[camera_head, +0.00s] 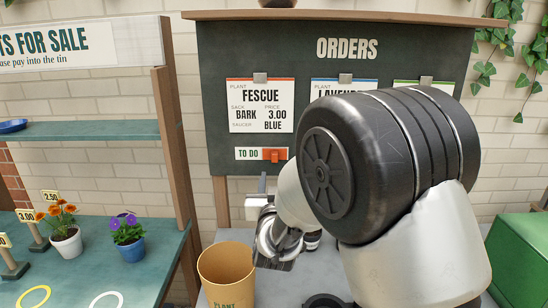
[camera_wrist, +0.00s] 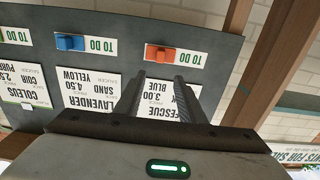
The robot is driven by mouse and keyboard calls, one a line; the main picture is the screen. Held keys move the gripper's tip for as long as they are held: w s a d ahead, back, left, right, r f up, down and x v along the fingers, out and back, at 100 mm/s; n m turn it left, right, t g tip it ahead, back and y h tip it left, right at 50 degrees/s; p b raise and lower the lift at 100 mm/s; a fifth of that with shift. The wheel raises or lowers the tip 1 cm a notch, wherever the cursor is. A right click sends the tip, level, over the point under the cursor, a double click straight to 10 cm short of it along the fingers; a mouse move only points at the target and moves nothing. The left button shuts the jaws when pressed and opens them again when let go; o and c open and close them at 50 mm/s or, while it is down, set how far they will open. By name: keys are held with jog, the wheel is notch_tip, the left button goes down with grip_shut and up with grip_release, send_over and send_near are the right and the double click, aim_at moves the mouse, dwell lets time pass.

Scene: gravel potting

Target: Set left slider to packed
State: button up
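The left slider (camera_head: 275,155) is an orange knob under the FESCUE card (camera_head: 260,106) on the dark ORDERS board (camera_head: 220,50). It sits at the right end of its white strip, with "TO DO" showing to its left. In the upside-down wrist view, the orange slider (camera_wrist: 158,54) is beyond my fingertips, which are apart from it. My gripper (camera_wrist: 160,79) is open and empty, its two fingers in front of the FESCUE card. In the head view, my gripper (camera_head: 258,190) is below the slider, partly hidden by my arm.
A blue slider (camera_wrist: 70,42) under the LAVENDER card (camera_wrist: 92,91) also shows "TO DO". A wooden post (camera_head: 176,150) and a shelf with potted flowers are at left; a green box (camera_head: 520,255) is at right.

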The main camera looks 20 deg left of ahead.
aim_at(275, 156)
jog(key=p+x, duration=0.1)
jog(key=x, duration=1.3)
jog(key=shift+w, duration=0.2)
grip_shut()
